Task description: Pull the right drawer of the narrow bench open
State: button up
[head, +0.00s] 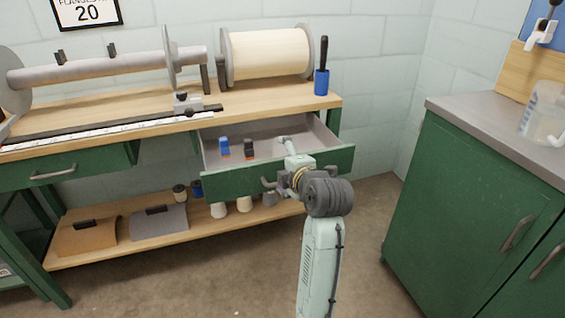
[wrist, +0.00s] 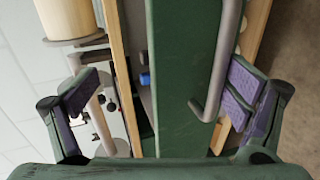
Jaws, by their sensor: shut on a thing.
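The right drawer (head: 225,182) of the narrow bench (head: 262,103) has a green front and stands well out, its grey inside showing. My gripper (head: 297,168) is at the right half of the drawer front. One finger shows on the inner side of the front. The grey bar handle (head: 267,184) is partly hidden behind my gripper. In the wrist view, the drawer front (wrist: 180,95) and handle (wrist: 221,60) lie between the purple-padded fingers (wrist: 165,92). The right finger is beside the handle. Exact contact is hard to see, but the jaws are shut on the drawer.
A blue item (head: 224,147) and a dark item (head: 249,149) stand inside the drawer. The left drawer (head: 65,170) is shut. A lower shelf (head: 130,245) holds cones and boxes. A green cabinet (head: 470,200) stands at right, with free floor (head: 365,215) between.

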jog(key=shift+s+d+r+t, duration=0.15)
jog(key=shift+s+r, duration=0.3)
jog(key=shift+r, duration=0.15)
jog(key=shift+s+d+r+t, duration=0.15)
jog(key=shift+s+r, duration=0.25)
jog(key=shift+r, duration=0.2)
jog(key=shift+c, duration=0.9)
jog(key=shift+s+r, duration=0.3)
jog(key=shift+s, duration=0.15)
jog(key=c, duration=0.5)
jog(key=shift+s+d, duration=0.15)
jog(key=shift+s, duration=0.2)
jog(key=c, duration=0.6)
jog(key=shift+s+f+p+v, duration=0.1)
jog(key=shift+f+p+v, duration=0.15)
jog(key=shift+v, duration=1.2)
jog(key=shift+s+f+p+v, duration=0.1)
jog(key=shift+f+p+v, duration=0.15)
jog(key=shift+v, duration=1.15)
jog(key=shift+s+f+p+v, duration=0.15)
jog(key=shift+f+v, duration=0.15)
jog(key=shift+v, duration=1.15)
jog(key=shift+w, duration=0.1)
